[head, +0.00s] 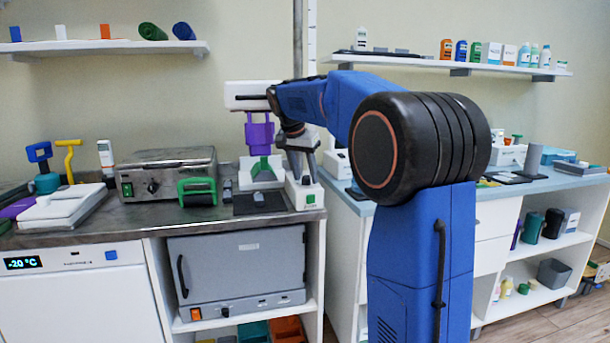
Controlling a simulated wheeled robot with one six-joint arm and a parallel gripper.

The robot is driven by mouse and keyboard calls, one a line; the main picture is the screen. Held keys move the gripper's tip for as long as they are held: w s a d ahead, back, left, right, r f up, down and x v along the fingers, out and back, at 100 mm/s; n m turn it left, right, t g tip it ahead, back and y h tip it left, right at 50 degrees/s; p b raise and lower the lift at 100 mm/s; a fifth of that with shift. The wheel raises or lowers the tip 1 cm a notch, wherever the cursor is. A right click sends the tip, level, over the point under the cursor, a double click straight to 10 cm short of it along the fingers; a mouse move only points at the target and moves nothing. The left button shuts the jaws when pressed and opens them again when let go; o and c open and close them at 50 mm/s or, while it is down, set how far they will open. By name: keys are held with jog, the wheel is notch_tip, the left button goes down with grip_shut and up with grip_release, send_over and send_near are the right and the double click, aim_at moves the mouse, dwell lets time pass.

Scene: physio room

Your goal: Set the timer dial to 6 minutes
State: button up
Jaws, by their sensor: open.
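A steel box-shaped unit (168,172) stands on the left counter. Its front has a green switch and a small dark round dial (153,187), which I take to be the timer dial. Its markings are too small to read, so I cannot tell its setting. My gripper (301,168) points down at the end of my blue arm, well to the right of the dial and apart from it. It is open, with nothing visible between its fingers. A pale device with a green button (310,198) is just below or behind it.
A green-handled object (197,191) stands at the unit's front right. A white box (62,206) is at left. A grey oven-like cabinet (238,262) sits below. Bare counter shows in front of the unit.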

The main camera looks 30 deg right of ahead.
jog(key=v, duration=0.5)
jog(key=shift+s+a+f, duration=0.1)
jog(key=shift+s+a, duration=0.05)
jog(key=shift+a, duration=0.2)
jog(key=s+a, duration=0.5)
jog(key=a, duration=0.4)
jog(key=shift+s+a, duration=0.25)
jog(key=shift+a, duration=0.15)
jog(key=s+a+f+n+t+y, duration=0.1)
jog(key=s+f+n, duration=0.5)
jog(key=s+f, duration=0.6)
jog(key=s+a+f+n+t+y, duration=0.1)
jog(key=s+a+f+n, duration=0.4)
jog(key=s+f, duration=0.8)
jog(key=s+n+y, duration=0.1)
jog(key=s, duration=0.7)
jog(key=shift+f+t+y, duration=0.25)
jog(key=shift+t+y, duration=0.05)
jog(key=shift+y, duration=0.1)
jog(key=shift+s, duration=0.1)
